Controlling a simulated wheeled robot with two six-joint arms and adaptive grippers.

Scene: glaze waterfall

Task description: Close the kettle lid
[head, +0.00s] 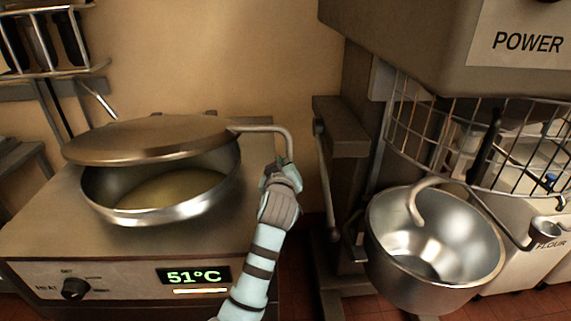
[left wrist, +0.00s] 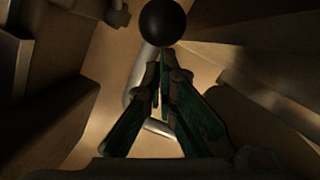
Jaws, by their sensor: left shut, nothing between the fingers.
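The kettle (head: 105,205) is a wide round steel pan set in the heated unit at left, with pale yellowish liquid inside. Its brown metal lid (head: 150,138) is partly open, tilted above the rim with a gap at the front. A bent steel handle (head: 262,128) runs from the lid's right side and turns down at its end. My left gripper (head: 283,168) is shut and empty, close to the handle's lower end; I cannot tell whether they touch. In the left wrist view its fingers (left wrist: 162,62) meet just below a dark ball (left wrist: 163,22). My right gripper is not in view.
The kettle unit's front has a knob (head: 75,289) and a display (head: 194,276) reading 51°C. At right stands a mixer with a wire guard (head: 430,130) and a steel bowl (head: 435,285). A rack (head: 55,70) hangs at upper left.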

